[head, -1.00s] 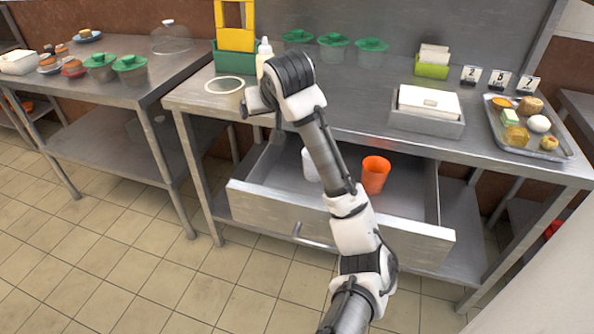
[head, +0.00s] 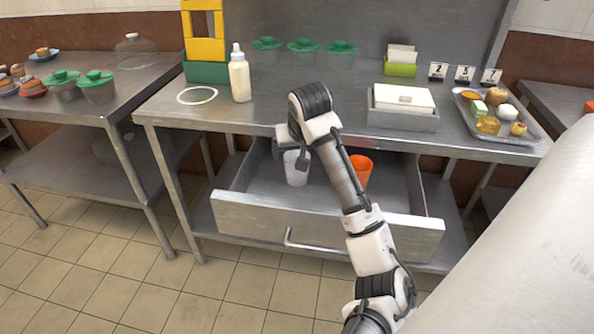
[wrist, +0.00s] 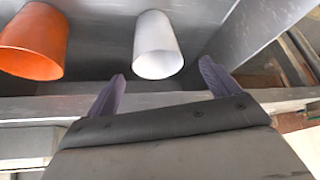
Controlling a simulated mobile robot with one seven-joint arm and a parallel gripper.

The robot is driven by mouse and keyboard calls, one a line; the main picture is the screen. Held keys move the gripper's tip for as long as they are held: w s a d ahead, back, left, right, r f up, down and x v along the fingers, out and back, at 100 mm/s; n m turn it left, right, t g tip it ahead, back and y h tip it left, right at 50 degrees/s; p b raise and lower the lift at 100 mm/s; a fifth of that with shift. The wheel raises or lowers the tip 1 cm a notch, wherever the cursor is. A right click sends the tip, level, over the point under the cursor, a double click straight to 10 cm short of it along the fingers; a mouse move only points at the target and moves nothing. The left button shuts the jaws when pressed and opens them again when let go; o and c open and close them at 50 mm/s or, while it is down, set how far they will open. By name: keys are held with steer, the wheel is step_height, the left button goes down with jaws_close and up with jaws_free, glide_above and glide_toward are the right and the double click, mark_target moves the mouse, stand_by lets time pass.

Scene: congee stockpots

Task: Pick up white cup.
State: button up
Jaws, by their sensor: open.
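The white cup (head: 296,170) stands in the open drawer (head: 330,226) under the middle table. It is left of an orange cup (head: 361,172), and my arm covers part of both in the head view. In the wrist view the white cup (wrist: 158,46) is ahead of my gripper (wrist: 161,82), between the lines of its two fingers and apart from them. The orange cup (wrist: 36,42) is to the left there. My gripper is open and empty. In the head view its fingers are small and hard to make out near the white cup.
On the tabletop above the drawer are a squeeze bottle (head: 240,76), a white ring (head: 197,96), a lidded box (head: 403,107) and a food tray (head: 498,118). The table's front edge overhangs the drawer's back.

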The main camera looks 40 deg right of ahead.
steer(key=x, duration=0.5)
steer(key=shift+d, duration=0.15)
steer(key=shift+c, duration=0.5)
steer(key=c, duration=1)
